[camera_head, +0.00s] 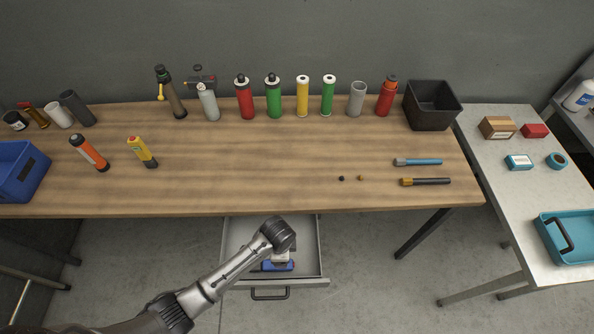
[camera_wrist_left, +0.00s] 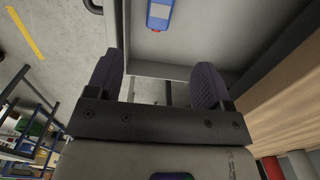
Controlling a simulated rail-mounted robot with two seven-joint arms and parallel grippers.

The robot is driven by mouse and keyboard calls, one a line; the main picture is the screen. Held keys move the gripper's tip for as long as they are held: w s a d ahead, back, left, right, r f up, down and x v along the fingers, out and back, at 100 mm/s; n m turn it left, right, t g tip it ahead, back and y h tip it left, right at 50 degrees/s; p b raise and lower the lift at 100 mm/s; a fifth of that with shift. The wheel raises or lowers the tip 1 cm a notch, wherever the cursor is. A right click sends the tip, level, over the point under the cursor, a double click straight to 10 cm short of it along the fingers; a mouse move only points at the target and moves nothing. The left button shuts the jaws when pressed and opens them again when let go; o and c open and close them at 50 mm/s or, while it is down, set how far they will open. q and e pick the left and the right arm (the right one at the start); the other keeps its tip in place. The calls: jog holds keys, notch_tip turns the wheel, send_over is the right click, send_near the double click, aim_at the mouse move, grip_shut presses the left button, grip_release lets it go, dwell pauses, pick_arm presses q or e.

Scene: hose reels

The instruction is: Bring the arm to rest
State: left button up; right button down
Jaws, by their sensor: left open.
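My left arm (camera_head: 215,281) reaches in from the lower left in the head view and ends over the open drawer (camera_head: 240,235) below the table front. In the left wrist view my left gripper (camera_wrist_left: 157,85) is open, its two dark ribbed fingers wide apart with nothing held between them. The drawer's wall shows beyond the fingers. A blue item (camera_head: 277,266) lies on the drawer floor close to the wrist in the head view; it also shows at the top of the left wrist view (camera_wrist_left: 160,14). My right gripper is not in view.
The wooden table (camera_head: 240,180) holds a row of bottles and cylinders along its back, a black bin (camera_head: 432,105), a blue bin (camera_head: 20,172) and two handled tools at right. A side table (camera_head: 510,205) bears a teal tray (camera_head: 565,238). The table's middle is mostly clear.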

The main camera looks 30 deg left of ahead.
pick_arm(q)
jog(key=w+r+n+t, duration=0.2)
jog(key=r+n+t, duration=0.15)
jog(key=r, duration=0.35)
jog(key=w+r+n+t, duration=0.2)
jog(key=r+n, duration=0.2)
jog(key=r, duration=0.2)
jog(key=s+r+t, duration=0.1)
jog(key=s+r, duration=0.3)
jog(key=r, duration=0.1)
jog(key=s+a+f+n+g, duration=0.1)
jog(key=s+f+g, duration=0.15)
jog(key=s, duration=0.75)
jog(key=s+a+f+n+g, duration=0.1)
jog(key=s+f, duration=0.2)
jog(key=s, duration=0.7)
notch_tip(320, 180, up, 20)
jog(key=w+p, duration=0.1)
jog(key=p, duration=1.8)
jog(key=shift+d+t+p, duration=0.25)
jog(key=shift+t+p, duration=0.05)
jog(key=shift+p, duration=0.05)
